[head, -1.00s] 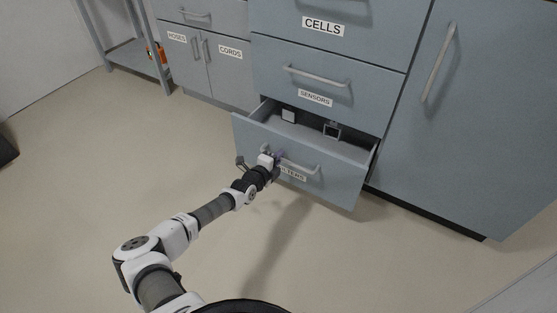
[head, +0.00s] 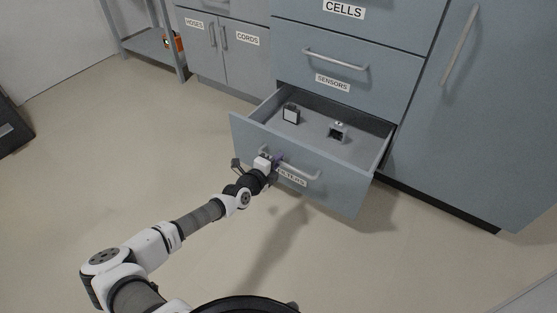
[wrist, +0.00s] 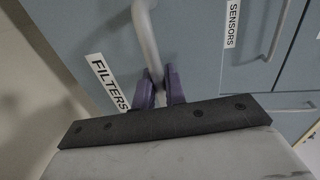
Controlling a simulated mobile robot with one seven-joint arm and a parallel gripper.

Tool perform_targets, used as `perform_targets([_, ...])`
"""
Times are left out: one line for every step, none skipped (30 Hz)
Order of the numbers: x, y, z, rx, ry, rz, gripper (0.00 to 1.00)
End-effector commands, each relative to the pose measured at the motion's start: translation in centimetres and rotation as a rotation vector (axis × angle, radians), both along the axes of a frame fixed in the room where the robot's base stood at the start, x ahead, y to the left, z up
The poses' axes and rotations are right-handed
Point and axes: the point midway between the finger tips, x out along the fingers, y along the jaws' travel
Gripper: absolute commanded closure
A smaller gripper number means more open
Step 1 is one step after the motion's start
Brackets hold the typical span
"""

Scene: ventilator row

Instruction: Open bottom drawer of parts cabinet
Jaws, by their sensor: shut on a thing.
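The bottom drawer (head: 330,195) of the grey-blue parts cabinet, labelled FILTERS, stands well out from the cabinet. My gripper (head: 275,162) is at the left part of the drawer's bar handle (head: 305,174). In the wrist view the purple fingers of my gripper (wrist: 159,88) are shut on the handle (wrist: 146,40), next to the FILTERS label (wrist: 108,80). The fingertips are partly hidden in the head view.
The SENSORS drawer (head: 355,78) and CELLS drawer (head: 385,22) above are shut. A tall door (head: 480,110) is at right, and the HOSES and CORDS doors (head: 222,55) are at left. A shelf rack (head: 150,45) stands at the back left. The floor (head: 110,160) in front is clear.

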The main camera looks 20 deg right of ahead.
Motion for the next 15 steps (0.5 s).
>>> perform_targets([-0.06,-0.02,-0.04,0.001,0.001,-0.001,1.00])
perform_targets([-0.06,-0.02,-0.04,0.001,0.001,-0.001,1.00])
perform_targets([-0.06,-0.02,-0.03,0.001,0.001,-0.001,1.00])
perform_targets([-0.06,-0.02,-0.03,0.001,0.001,-0.001,1.00])
perform_targets([-0.06,-0.03,-0.03,0.001,0.001,-0.001,1.00])
perform_targets([-0.05,-0.03,-0.03,0.001,0.001,-0.001,1.00])
perform_targets([-0.05,-0.03,-0.02,0.001,0.001,-0.001,1.00])
perform_targets([-0.05,-0.03,-0.02,0.001,0.001,-0.001,1.00])
perform_targets([-0.05,-0.03,-0.02,0.001,0.001,-0.001,0.82])
perform_targets([-0.05,-0.03,-0.02,0.001,0.001,-0.001,0.78])
perform_targets([-0.04,-0.04,-0.02,0.001,0.001,-0.001,0.74])
perform_targets([-0.04,-0.04,-0.02,0.001,0.001,-0.001,0.71])
perform_targets([-0.03,-0.04,-0.01,0.001,0.001,-0.001,0.71])
perform_targets([-0.03,-0.04,-0.01,0.001,0.001,-0.001,0.71])
perform_targets([-0.03,-0.04,-0.01,0.000,0.000,-0.001,0.71])
